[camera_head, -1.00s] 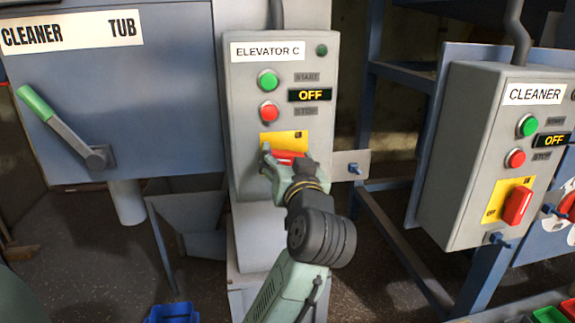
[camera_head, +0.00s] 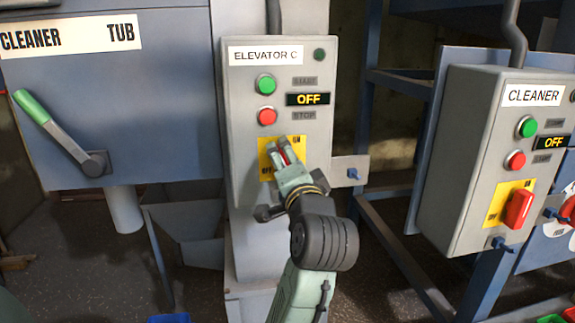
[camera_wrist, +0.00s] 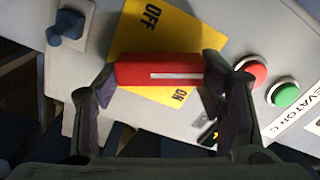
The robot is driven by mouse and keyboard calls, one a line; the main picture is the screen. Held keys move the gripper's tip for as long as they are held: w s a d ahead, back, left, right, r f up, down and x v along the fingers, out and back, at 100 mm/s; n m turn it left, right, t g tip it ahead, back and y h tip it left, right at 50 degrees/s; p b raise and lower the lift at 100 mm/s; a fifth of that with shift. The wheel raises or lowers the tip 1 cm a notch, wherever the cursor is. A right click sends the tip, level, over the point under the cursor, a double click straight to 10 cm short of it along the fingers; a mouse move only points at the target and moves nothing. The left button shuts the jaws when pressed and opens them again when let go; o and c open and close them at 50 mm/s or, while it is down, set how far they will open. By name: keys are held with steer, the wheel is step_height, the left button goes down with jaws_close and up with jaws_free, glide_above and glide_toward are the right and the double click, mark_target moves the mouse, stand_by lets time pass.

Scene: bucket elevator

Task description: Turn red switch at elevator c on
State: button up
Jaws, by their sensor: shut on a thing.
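The Elevator C control box (camera_head: 240,110) is a grey panel whose display (camera_head: 309,99) reads OFF. Its red switch (camera_wrist: 160,70) sits on a yellow plate (camera_wrist: 185,35) marked OFF and ON. In the head view my gripper (camera_head: 284,155) covers much of the switch. In the wrist view my gripper (camera_wrist: 165,85) has one finger at each end of the red handle and is shut on it. In the head view the handle stands steeply, between the OFF and ON marks.
Above the switch are a green start button (camera_head: 265,85) and a red stop button (camera_head: 267,116). The Cleaner box (camera_head: 460,150) stands to the right with its own red switch (camera_head: 518,210). A green-tipped lever (camera_head: 60,135) is on the left.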

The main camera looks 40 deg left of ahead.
steer(key=m, duration=0.5)
steer(key=shift+f, duration=0.1)
steer(key=shift+d, duration=0.1)
stand_by(0.5)
steer(key=o, duration=1.2)
steer(key=shift+c, duration=0.2)
